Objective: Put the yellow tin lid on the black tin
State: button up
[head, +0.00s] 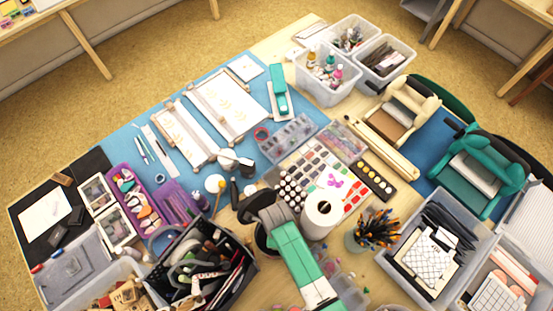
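My green arm reaches up from the bottom middle of the head view. Its dark end with my gripper (242,194) is over the middle of the table, small and partly hidden; I cannot tell whether it is open or shut. I cannot pick out a yellow tin lid.
The table is crowded. A dark crate (239,287) of tools stands front left of my arm. A white paper roll (322,214) and a pencil cup (357,242) stand to its right. A purple tray (133,203) lies beside the black mat (22,206). The blue mat (118,143) has some bare room.

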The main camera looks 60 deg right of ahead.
jog(key=shift+f+b, duration=0.35)
jog(key=shift+f, duration=0.1)
jog(key=o, duration=1)
jog(key=shift+o, duration=0.2)
notch_tip(320, 180, up, 8)
jog(key=shift+f+p, duration=0.1)
jog(key=shift+p, duration=0.55)
